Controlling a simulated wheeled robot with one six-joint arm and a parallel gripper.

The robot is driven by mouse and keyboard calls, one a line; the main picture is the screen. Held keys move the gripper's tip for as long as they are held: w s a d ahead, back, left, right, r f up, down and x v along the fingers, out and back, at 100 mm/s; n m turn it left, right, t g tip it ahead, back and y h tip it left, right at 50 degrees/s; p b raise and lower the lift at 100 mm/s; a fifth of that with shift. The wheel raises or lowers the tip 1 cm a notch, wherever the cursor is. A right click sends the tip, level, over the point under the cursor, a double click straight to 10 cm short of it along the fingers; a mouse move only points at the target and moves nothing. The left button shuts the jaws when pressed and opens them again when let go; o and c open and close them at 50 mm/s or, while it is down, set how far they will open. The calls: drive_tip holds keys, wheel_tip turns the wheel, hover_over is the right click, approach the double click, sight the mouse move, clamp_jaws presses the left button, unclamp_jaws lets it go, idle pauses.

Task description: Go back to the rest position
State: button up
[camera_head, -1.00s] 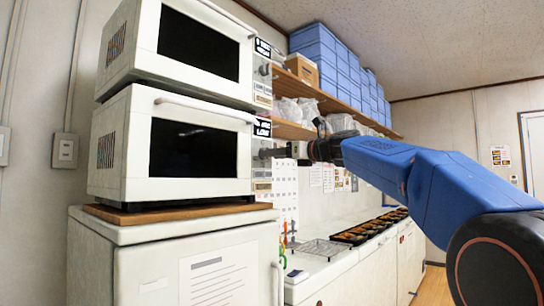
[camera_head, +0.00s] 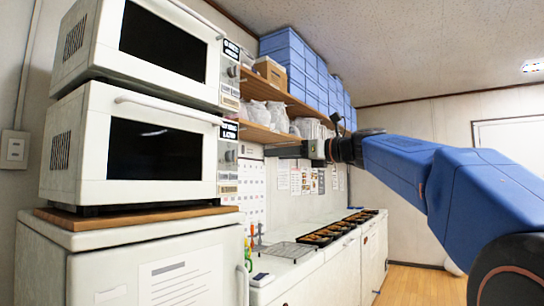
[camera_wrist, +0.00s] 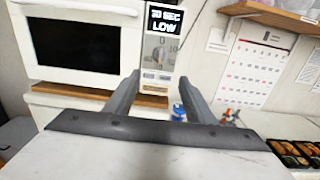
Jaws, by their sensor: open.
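My gripper (camera_head: 284,151) is held out at the end of my blue arm in the head view, just right of the lower microwave and above the counter. In the wrist view my gripper (camera_wrist: 163,88) shows two grey fingers spread apart with nothing between them. The lower microwave (camera_head: 165,150) is shut, and its control panel (camera_wrist: 160,50) reads "30 SEC LOW" in the wrist view. The upper microwave (camera_head: 160,40) is shut too. Several bento trays (camera_head: 325,234) stand in a row on the white counter, and some show in the wrist view (camera_wrist: 295,152).
A wire rack (camera_head: 287,250) lies on the counter before the trays. A wooden shelf (camera_head: 262,134) with bags runs along the wall above. A white cabinet (camera_head: 150,268) carries the microwaves. Wooden floor (camera_head: 415,287) is open at the right.

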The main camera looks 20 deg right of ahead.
drive_tip(key=shift+s+d, duration=0.15)
drive_tip(key=shift+s, duration=0.1)
idle(0.4)
drive_tip(key=s+a+f+n+g+h, duration=0.2)
drive_tip(key=s+f+n, duration=0.25)
drive_tip(key=f, duration=0.55)
drive_tip(key=s+a+f+n+g+h, duration=0.1)
drive_tip(key=s+a+f+n+g, duration=0.25)
drive_tip(key=f, duration=0.65)
drive_tip(key=s+a+f+n+h, duration=0.1)
drive_tip(key=s+f+n+h, duration=0.1)
drive_tip(key=s+f+n, duration=0.6)
drive_tip(key=s+d+f+n+g+h, duration=0.1)
drive_tip(key=s+f+n, duration=0.3)
drive_tip(key=f, duration=0.6)
drive_tip(key=s+d+f+n+g+h, duration=0.1)
drive_tip(key=s+d+f+n+h, duration=0.1)
drive_tip(key=s+f, duration=0.6)
drive_tip(key=s+d+f+n+g+h, duration=0.2)
drive_tip(key=s+f+n, duration=0.4)
drive_tip(key=f, duration=0.6)
drive_tip(key=shift+d+f+n+h, duration=0.2)
drive_tip(key=shift+n+h, duration=0.1)
drive_tip(key=shift+h, duration=0.1)
drive_tip(key=shift+s, duration=0.1)
